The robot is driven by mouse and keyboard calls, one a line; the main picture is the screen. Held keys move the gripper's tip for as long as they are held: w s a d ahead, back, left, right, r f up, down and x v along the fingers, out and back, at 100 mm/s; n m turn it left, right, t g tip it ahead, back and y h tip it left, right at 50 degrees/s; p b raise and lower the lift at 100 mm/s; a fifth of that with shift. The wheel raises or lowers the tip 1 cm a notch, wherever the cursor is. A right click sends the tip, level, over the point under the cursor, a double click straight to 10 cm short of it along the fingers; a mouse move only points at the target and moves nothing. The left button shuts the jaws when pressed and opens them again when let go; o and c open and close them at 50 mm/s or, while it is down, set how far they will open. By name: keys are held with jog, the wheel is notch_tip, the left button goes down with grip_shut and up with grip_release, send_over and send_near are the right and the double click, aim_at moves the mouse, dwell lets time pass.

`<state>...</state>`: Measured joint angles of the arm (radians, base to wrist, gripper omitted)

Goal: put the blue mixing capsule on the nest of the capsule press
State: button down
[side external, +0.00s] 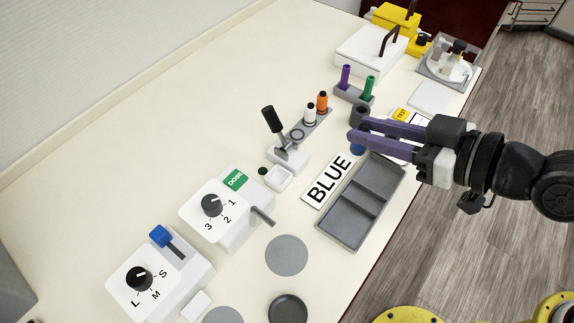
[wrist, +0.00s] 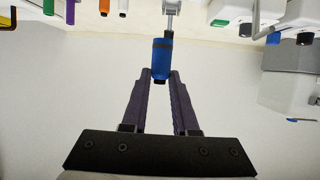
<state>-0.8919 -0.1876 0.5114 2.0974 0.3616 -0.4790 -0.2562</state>
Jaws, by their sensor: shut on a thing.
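The blue mixing capsule (wrist: 161,60) is held between the tips of my gripper (wrist: 161,78) in the wrist view, with its dark end toward the fingers. In the side view, my gripper (side external: 352,139) reaches in from the right with purple fingers, and a bit of the blue capsule (side external: 357,149) shows under the tips. What looks like the capsule press (side external: 288,158), a white block with a black-handled lever, stands left of my gripper, apart from the capsule. I cannot make out its nest clearly.
A dial box (side external: 212,212) is at left.

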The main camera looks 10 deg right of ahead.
jog(key=s+n+g+y, duration=0.2)
jog(key=s, duration=0.2)
jog(key=x, duration=0.5)
jog(key=f+x, duration=0.1)
jog(key=x, duration=0.4)
jog(key=s+f+x, duration=0.1)
jog(key=x, duration=0.4)
jog(key=shift+w+d+f, duration=0.1)
jog(key=shift+w+f, duration=0.1)
jog(key=shift+f, duration=0.15)
jog(key=shift+w+a+f, duration=0.15)
jog(key=shift+a+f, duration=0.05)
jog(key=shift+f, duration=0.15)
jog(key=shift+w+a+f, duration=0.1)
jog(key=shift+f, duration=1.55)
jog(key=shift+f, duration=0.15)
jog(key=c, duration=0.7)
grip_release()
